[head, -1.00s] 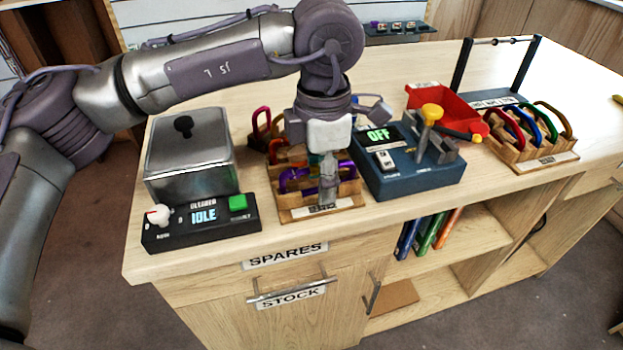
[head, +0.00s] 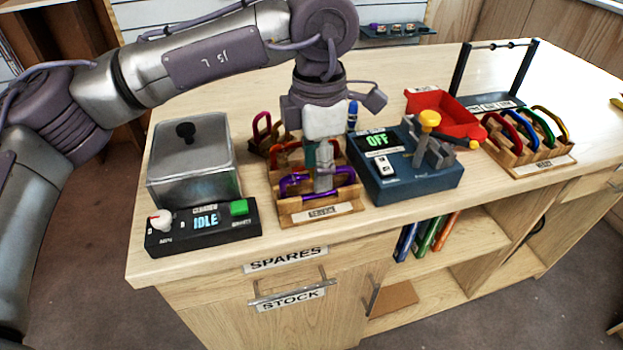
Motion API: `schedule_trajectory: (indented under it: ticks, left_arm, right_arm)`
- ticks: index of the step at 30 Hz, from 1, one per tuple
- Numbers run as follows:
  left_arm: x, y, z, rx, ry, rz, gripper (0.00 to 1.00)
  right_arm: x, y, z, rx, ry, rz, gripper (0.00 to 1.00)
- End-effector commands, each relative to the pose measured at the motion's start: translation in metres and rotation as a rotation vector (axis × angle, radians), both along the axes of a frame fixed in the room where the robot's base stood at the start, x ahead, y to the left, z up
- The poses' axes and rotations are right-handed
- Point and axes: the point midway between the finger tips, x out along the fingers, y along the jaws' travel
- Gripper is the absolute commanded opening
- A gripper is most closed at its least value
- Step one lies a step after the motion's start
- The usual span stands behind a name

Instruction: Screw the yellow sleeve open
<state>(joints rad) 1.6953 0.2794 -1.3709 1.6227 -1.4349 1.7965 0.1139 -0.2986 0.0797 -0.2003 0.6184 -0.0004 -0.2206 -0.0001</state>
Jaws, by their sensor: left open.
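My left gripper (head: 323,184) points down over the wooden rack (head: 315,215) of carabiners, with its fingers open. The purple carabiner (head: 344,176) stands at the front of this rack, partly behind the fingers, and I cannot tell whether they touch it. An orange-red carabiner (head: 283,160) stands behind it, partly hidden by the gripper. I cannot make out a yellow sleeve on any carabiner in the rack; the gripper hides part of them. My right gripper is not in view.
Left is a metal box (head: 190,165) with a control panel (head: 203,228) reading IDLE. Right is a blue device (head: 405,185) reading OFF, with a yellow-knobbed clamp (head: 429,119). A red tray (head: 450,108) and a second carabiner rack (head: 535,165) stand further right.

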Motion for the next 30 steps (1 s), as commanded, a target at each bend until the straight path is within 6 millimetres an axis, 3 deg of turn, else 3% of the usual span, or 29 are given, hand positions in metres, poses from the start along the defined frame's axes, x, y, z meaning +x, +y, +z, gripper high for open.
schedule_trajectory:
  ticks: [3,30]
  left_arm:
    - [0.000,0.000,0.008,0.000,0.000,0.000,0.46]
    - [-0.011,-0.003,0.007,-0.001,0.000,-0.001,0.46]
  right_arm:
    - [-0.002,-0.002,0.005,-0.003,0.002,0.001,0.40]
    - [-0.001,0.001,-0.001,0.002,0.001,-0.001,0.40]
